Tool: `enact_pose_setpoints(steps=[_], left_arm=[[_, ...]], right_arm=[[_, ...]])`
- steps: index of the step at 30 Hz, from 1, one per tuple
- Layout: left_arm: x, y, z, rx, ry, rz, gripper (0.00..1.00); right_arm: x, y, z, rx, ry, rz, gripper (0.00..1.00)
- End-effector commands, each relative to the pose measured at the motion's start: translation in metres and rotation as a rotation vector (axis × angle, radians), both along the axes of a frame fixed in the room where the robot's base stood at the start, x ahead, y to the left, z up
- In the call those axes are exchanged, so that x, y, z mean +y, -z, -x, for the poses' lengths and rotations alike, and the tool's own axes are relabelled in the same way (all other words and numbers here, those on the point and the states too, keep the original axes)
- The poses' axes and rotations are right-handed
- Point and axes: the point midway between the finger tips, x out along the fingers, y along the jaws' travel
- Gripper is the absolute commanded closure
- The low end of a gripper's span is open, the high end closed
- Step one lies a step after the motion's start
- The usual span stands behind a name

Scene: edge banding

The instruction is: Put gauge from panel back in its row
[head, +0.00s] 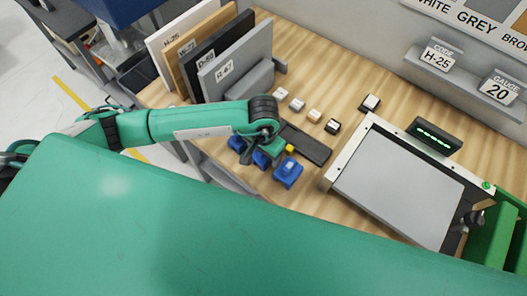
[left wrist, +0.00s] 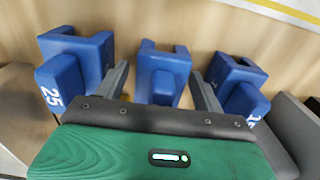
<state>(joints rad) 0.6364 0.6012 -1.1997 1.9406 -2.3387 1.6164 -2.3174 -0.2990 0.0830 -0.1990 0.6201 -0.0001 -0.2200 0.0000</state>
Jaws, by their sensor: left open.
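Three blue gauges stand in a row on the wooden bench, the left one (head: 236,143), the middle one (head: 262,158) and the right one (head: 288,173). My left gripper (head: 262,146) is over this row. In the left wrist view, my left gripper (left wrist: 160,72) is open, with one finger on each side of the middle gauge (left wrist: 163,78). I cannot tell if the fingers touch it. The gauge at the left (left wrist: 75,62) reads 25; the gauge at the right (left wrist: 238,85) has a partly hidden number. The grey panel (head: 398,188) shows no gauge on it. My right gripper is not in view.
Upright labelled boards (head: 235,65) stand at the back left. Several small blocks (head: 297,104) lie mid-bench. A dark flat strip (head: 308,146) lies beside the gripper, near a small yellow piece (head: 290,149). A display (head: 435,135) and a "GAUGE 20" sign (head: 499,89) are at the right.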

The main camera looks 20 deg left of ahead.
Motion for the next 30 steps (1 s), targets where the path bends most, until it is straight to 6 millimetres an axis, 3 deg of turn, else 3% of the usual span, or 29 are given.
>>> enact_pose_setpoints(steps=[1,5,18,24,30], left_arm=[[0.000,-0.004,0.000,0.000,0.000,0.000,0.31],[0.000,-0.016,-0.002,-0.006,0.002,0.002,0.31],[0.000,-0.096,-0.001,-0.005,0.002,0.001,0.31],[0.000,-0.116,0.000,-0.002,0.001,0.001,0.31],[0.000,-0.122,0.000,0.000,0.000,0.000,0.31]], right_arm=[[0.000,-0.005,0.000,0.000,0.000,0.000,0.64],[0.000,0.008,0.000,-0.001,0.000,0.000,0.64],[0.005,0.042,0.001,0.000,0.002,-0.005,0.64],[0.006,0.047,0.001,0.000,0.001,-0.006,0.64],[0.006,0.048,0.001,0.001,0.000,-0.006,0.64]])
